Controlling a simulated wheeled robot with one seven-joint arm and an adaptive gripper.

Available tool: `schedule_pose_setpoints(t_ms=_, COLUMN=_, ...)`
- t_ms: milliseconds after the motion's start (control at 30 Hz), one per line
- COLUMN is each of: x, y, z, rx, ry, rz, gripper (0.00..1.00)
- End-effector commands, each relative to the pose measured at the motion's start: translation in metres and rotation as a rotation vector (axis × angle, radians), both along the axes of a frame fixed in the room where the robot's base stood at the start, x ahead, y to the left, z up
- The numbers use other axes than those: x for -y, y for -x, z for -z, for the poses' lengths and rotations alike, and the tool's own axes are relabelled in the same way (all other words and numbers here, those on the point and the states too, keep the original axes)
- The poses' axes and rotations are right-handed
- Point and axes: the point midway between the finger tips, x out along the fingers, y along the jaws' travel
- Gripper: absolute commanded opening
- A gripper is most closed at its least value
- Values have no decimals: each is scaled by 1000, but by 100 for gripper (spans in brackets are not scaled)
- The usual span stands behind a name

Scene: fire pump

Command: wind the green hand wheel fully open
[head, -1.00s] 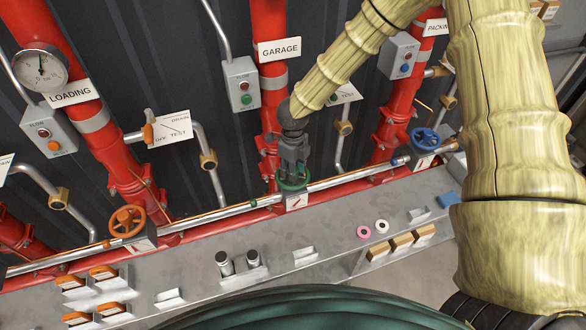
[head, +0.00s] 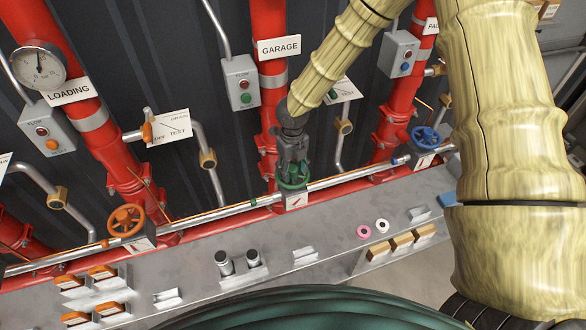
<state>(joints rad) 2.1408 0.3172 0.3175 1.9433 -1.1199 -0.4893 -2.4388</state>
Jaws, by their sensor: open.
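The green hand wheel (head: 293,184) sits low on the red riser under the GARAGE sign (head: 279,47), just above a small white plate with a red mark (head: 296,200). My gripper (head: 292,172) points down at the wheel from above, its fingertips at or just over the rim. The jaws are open. The gripper and my arm hide part of the wheel's back side, and whether the fingers touch the rim cannot be told.
An orange hand wheel (head: 127,220) is to the left and a blue hand wheel (head: 424,138) to the right. A silver pipe (head: 345,180) runs across behind the shelf (head: 200,262). Grey button boxes (head: 240,84) are on the wall. Orange-topped blocks (head: 103,272), cylinders and rings lie on the shelf.

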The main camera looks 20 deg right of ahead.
Motion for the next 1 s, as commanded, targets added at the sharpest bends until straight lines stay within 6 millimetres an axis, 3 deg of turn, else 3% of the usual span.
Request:
schedule_pose_setpoints(t_ms=200, x=-1, y=0, z=1, rx=0, ry=1, rz=235, gripper=49)
schedule_pose_setpoints(t_ms=533, x=-1, y=0, z=0, rx=0, ry=1, rz=419, gripper=49)
schedule_pose_setpoints(t_ms=1000, x=-2, y=-1, z=0, rx=1, ry=0, rz=967, gripper=49)
